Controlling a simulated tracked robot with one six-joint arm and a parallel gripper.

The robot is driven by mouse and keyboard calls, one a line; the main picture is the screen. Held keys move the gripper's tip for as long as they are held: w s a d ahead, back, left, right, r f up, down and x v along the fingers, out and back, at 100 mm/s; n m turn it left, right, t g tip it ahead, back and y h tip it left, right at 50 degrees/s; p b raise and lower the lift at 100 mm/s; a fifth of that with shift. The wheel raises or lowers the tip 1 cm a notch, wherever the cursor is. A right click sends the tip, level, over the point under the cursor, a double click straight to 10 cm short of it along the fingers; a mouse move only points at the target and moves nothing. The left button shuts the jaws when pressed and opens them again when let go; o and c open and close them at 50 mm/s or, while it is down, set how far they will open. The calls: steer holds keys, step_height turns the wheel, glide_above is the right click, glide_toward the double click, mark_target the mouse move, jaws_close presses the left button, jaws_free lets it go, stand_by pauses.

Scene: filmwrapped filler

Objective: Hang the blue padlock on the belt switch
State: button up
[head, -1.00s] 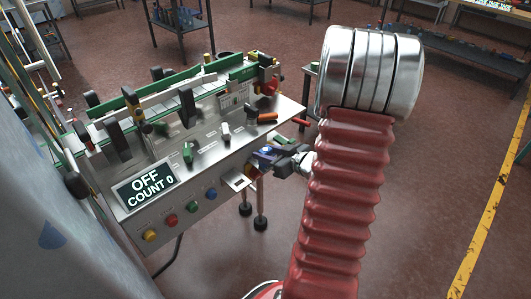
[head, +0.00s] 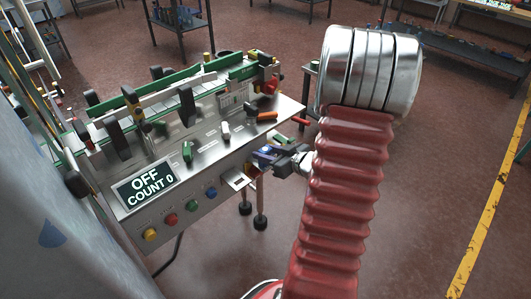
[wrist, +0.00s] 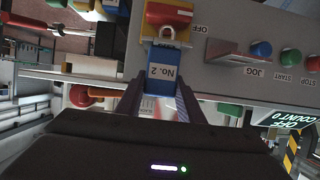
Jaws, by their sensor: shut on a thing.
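The blue padlock (wrist: 160,80), labelled "No. 2", is between the two fingers of my gripper (wrist: 156,98) in the wrist view. Its metal shackle (wrist: 168,33) points toward the belt switch (wrist: 168,13), a red handle on a yellow plate marked OFF. The shackle overlaps the lower part of the switch in this view; I cannot tell whether it passes through anything. In the head view my gripper (head: 274,157) is shut on the padlock (head: 264,153) at the right end of the machine's front panel. The switch is mostly hidden there.
The machine's panel carries blue, green, red and yellow buttons and a display (head: 147,187) reading OFF, COUNT 0. A small metal ledge (head: 237,180) juts out beside the gripper. Open floor lies to the right.

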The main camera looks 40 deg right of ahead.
steer(key=shift+f, duration=0.15)
steer(key=o, duration=1.3)
steer(key=shift+o, duration=0.2)
steer(key=shift+s, duration=0.1)
steer(key=v, duration=1.3)
steer(key=shift+s+r, duration=0.2)
steer(key=shift+s, duration=0.05)
steer(key=shift+w, duration=0.15)
